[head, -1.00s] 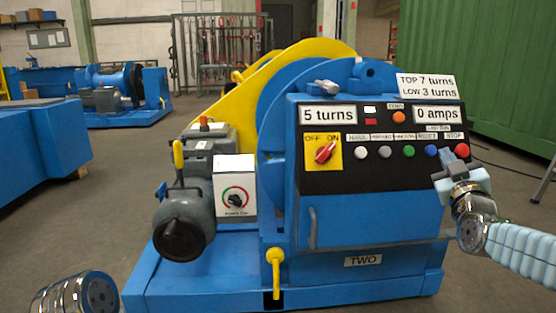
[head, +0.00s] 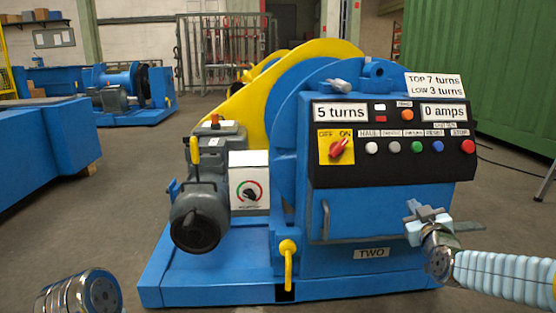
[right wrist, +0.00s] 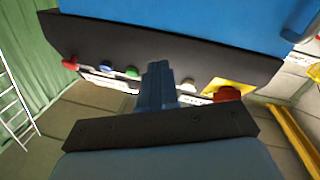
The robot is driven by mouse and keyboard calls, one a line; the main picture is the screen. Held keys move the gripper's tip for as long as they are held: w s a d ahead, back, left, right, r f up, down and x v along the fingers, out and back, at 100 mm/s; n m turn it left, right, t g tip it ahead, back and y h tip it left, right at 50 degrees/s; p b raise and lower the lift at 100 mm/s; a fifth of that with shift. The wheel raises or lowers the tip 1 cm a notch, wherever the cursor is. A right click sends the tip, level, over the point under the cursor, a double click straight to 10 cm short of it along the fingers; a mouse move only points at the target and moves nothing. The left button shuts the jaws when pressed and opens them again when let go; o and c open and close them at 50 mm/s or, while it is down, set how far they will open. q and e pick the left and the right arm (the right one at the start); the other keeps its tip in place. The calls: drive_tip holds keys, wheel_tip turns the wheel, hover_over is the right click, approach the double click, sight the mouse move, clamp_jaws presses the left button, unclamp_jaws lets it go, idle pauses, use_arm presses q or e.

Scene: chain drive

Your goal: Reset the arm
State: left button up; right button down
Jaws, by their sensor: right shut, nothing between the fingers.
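My right gripper (head: 424,214) is shut and empty in the head view. It is in front of the lower right of the blue chain drive machine, below its black control panel (head: 395,170). In the right wrist view the closed fingers (right wrist: 158,85) show in front of the panel, which appears upside down. The panel has a red OFF/ON knob (head: 338,148), a row of coloured buttons ending in a red STOP button (head: 467,146), and displays reading "5 turns" (head: 340,113) and "0 amps" (head: 443,114). A metal arm part of mine shows at the lower left; the left gripper is not visible.
The blue base (head: 210,292) spans the floor ahead. A grey motor (head: 196,218) and a yellow lever (head: 288,262) stick out in front. A green container (head: 500,80) stands at the right. Floor at the lower right is open around my arm.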

drive_tip(key=s+a+f+m+g+y, duration=0.1)
drive_tip(key=s+a+f+g, duration=0.25)
drive_tip(key=f, duration=0.75)
drive_tip(key=s+a+f+m+g+y, duration=0.15)
drive_tip(key=a+f, duration=0.25)
drive_tip(key=f, duration=0.7)
drive_tip(key=s+a+f+g+y, duration=0.1)
drive_tip(key=s+a+f+g, duration=0.25)
drive_tip(key=f, duration=0.75)
drive_tip(key=s+a+f+m+g+y, duration=0.1)
drive_tip(key=s+a+f+g, duration=0.35)
drive_tip(key=s+f, duration=0.55)
drive_tip(key=s+a+f+m+g+y, duration=0.15)
drive_tip(key=s+a+f+g, duration=0.4)
drive_tip(key=s, duration=0.85)
wheel_tip(320, 180, up, 16)
drive_tip(key=t+p, duration=0.1)
drive_tip(key=p, duration=1.6)
drive_tip(key=shift+w+a+r+p, duration=0.15)
drive_tip(key=shift+w+a+p, duration=0.2)
drive_tip(key=shift+a, duration=0.1)
